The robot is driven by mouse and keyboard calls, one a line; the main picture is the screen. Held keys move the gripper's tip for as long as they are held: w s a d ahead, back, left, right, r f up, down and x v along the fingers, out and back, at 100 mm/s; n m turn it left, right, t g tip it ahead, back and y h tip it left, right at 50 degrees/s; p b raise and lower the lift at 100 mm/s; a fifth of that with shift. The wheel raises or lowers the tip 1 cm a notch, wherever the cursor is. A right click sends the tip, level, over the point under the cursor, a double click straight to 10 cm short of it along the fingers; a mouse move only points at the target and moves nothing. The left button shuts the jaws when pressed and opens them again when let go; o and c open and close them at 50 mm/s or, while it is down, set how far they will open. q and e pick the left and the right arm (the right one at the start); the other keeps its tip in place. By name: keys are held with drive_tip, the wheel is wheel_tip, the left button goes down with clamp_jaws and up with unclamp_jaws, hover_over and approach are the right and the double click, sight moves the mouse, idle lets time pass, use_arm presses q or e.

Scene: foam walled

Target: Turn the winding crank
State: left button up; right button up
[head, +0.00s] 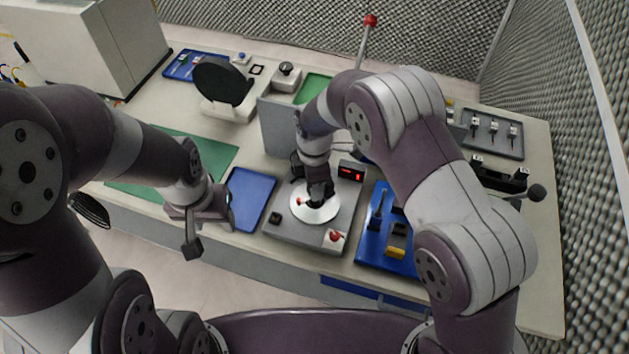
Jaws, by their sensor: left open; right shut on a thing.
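The winding crank is a white disc (313,213) with a dark knob and a small red mark, set on a grey box-like device on the bench. My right gripper (318,193) comes down over the disc from above and is shut on the crank's dark knob. The gripper and wrist hide most of the knob. My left gripper (213,228) is open and empty, left of the device, over the front edge of the bench near a blue mat.
The device carries a red digit display (351,173) and a red knob (336,237). A blue tool tray (372,247) lies to its right, a blue mat (247,197) to its left. A grey upright panel (277,128) stands behind. A tall red-tipped lever (368,30) rises at the back.

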drive_tip(key=shift+n, duration=3.4)
drive_tip(key=shift+w+r+n, duration=0.1)
drive_tip(key=shift+n, duration=2.6)
drive_tip(key=shift+n, duration=0.7)
drive_tip(key=o, duration=1)
drive_tip(key=shift+o, duration=0.2)
wheel_tip(320, 180, up, 8)
drive_tip(key=shift+r+b, duration=0.15)
drive_tip(key=shift+b, duration=0.8)
wheel_tip(320, 180, up, 4)
drive_tip(key=shift+r+p, duration=0.15)
drive_tip(key=shift+p, duration=0.85)
